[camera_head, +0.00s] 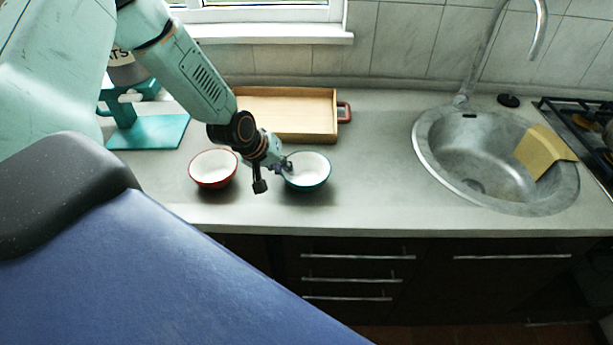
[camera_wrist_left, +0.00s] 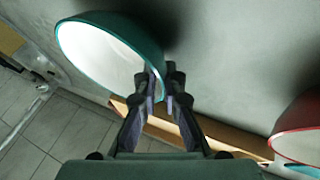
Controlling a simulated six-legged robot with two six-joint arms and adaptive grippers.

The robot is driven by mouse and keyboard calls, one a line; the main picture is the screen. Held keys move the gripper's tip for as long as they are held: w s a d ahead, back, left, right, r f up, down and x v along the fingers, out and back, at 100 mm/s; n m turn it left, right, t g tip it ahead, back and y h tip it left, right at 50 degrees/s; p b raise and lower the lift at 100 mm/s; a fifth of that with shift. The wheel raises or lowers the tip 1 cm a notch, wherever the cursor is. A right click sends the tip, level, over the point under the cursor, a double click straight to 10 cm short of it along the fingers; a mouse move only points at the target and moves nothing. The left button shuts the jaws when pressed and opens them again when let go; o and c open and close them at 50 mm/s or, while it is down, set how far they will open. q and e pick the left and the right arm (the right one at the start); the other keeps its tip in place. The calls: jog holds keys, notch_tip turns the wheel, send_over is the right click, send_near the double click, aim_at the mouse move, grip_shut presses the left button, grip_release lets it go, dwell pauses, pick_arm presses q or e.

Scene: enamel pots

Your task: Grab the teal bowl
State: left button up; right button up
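The teal bowl (camera_head: 309,183), white inside, is upright at the counter's middle, right of the red bowl (camera_head: 213,184). It fills the upper left of the left wrist view (camera_wrist_left: 105,55). My left gripper (camera_head: 287,166) is at the bowl's left rim. In the left wrist view, the fingers of the left gripper (camera_wrist_left: 163,82) are close together, one on each side of the rim, and look shut on it. The exact contact is partly hidden by the fingers. Whether the bowl is clear of the counter is hard to tell. My right gripper is not in view.
The red bowl stands close on the left. A wooden tray (camera_head: 283,118) with a reddish handle lies behind. A teal stand (camera_head: 150,132) is at the back left. The sink (camera_head: 440,165) with a yellow cloth (camera_head: 543,151) is right. Clear counter lies between bowl and sink.

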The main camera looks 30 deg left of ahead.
pick_arm(q)
jog(key=shift+s+a, duration=0.1)
jog(key=shift+s, duration=0.05)
grip_shut()
jog(key=shift+d+r, duration=0.15)
jog(key=shift+d, duration=0.05)
jog(key=shift+a, duration=0.15)
notch_tip(320, 180, up, 9)
jog(key=p, duration=0.7)
jog(key=shift+r+p, duration=0.5)
